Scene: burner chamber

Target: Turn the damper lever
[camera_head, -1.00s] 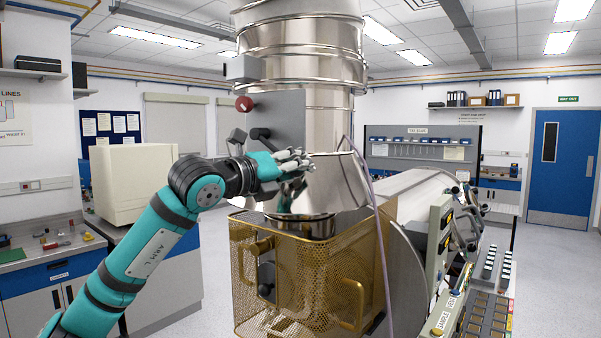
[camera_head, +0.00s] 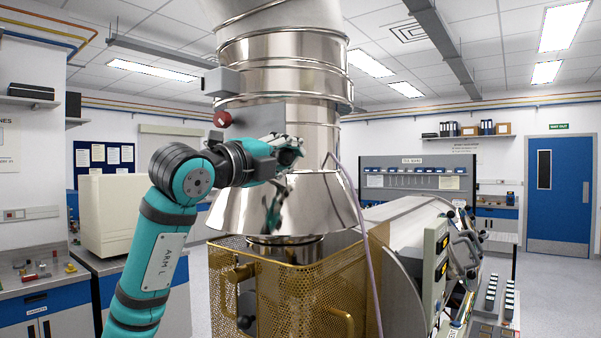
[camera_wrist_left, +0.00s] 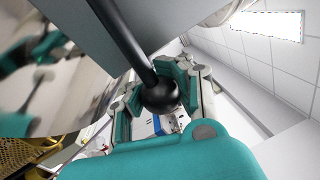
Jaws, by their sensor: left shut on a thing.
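The damper lever (camera_wrist_left: 122,40) shows in the left wrist view as a black rod ending in a round black ball knob (camera_wrist_left: 161,96). The knob sits between the two teal-and-grey fingers of my left gripper (camera_wrist_left: 155,100), which are shut on it. In the head view my left gripper (camera_head: 286,152) is in front of the grey plate (camera_head: 268,118) on the shiny metal duct (camera_head: 318,140); gripper and wrist hide the lever there. My right gripper is in neither view.
A red knob (camera_head: 222,119) and a grey box (camera_head: 221,82) are on the duct left of the gripper. A perforated brass guard (camera_head: 300,285) stands below. A purple cable (camera_head: 352,195) hangs at the right. Open air lies left of the duct.

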